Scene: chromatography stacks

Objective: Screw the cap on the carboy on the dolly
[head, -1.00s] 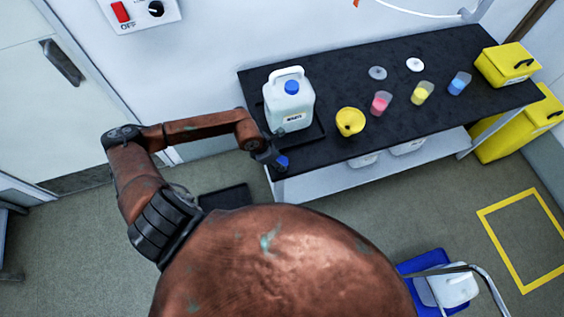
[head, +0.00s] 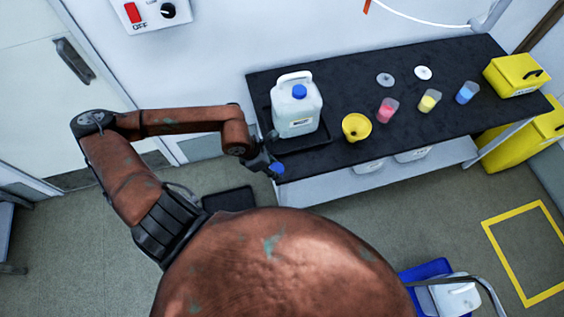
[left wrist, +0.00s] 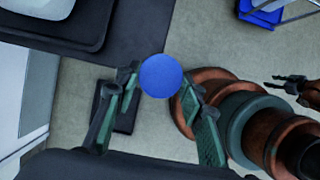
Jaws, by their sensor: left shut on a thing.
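My left gripper (head: 270,165) is shut on a blue screw cap (head: 277,168), in front of the bench's left front corner. In the left wrist view the cap (left wrist: 161,76) sits between the fingertips (left wrist: 158,82), its round top facing the camera. The carboy on the dolly (head: 457,298) is white and stands at the lower right of the head view, partly cut off, its mouth not clear. The blue dolly (head: 428,270) also shows at the top of the left wrist view (left wrist: 258,15).
Floor between bench and dolly is clear.

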